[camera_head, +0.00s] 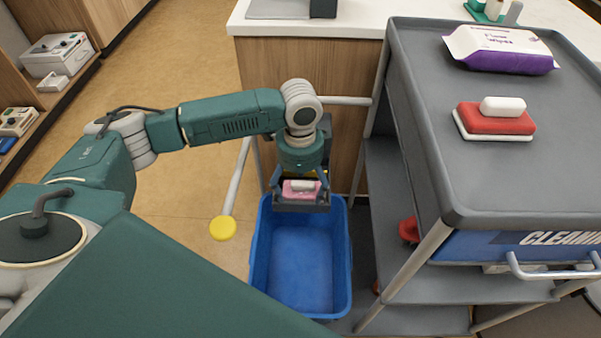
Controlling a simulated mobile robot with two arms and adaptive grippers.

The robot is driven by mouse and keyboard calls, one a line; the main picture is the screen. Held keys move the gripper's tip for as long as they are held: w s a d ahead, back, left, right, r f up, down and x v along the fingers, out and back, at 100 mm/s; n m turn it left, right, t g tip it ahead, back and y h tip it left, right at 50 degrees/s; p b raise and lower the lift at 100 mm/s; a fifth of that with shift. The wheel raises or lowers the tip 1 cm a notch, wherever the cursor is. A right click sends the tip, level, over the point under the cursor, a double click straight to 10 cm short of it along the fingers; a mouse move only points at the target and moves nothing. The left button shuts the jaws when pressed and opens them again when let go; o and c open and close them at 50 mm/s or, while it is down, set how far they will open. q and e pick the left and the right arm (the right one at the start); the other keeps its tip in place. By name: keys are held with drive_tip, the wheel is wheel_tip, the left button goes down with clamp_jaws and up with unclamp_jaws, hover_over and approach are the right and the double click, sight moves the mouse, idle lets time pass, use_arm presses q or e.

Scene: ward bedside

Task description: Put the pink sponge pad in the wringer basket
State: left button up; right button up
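The pink sponge pad (291,194) with a white grip on top shows just below my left wrist, at the back end of the blue bucket (256,250). My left gripper (301,184) points down there, with dark parts on both sides of the pad. I cannot tell whether its fingers touch the pad. A dark grey wall in front of the pad looks like the wringer basket (301,207) at the bucket's back rim. The pad's underside is hidden, so I cannot tell whether it rests in the basket. My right gripper is not in view.
The grey cleaning cart (430,130) stands close on the right, holding a red pad (494,122) with a white grip and a purple wipes pack (500,50). A pole with a yellow end (223,228) is left of the bucket. Floor at left is clear.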

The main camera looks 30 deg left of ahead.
sight(301, 193)
use_arm(q)
drive_tip(key=shift+w+r+b, duration=0.1)
drive_tip(key=shift+r+b, duration=0.25)
drive_tip(key=shift+r, duration=0.35)
wheel_tip(301, 193, up, 12)
drive_tip(key=p, duration=0.3)
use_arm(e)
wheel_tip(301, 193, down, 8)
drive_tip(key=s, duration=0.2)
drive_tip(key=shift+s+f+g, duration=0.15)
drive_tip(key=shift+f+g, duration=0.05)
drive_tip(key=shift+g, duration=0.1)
use_arm(q)
drive_tip(key=shift+f, duration=0.1)
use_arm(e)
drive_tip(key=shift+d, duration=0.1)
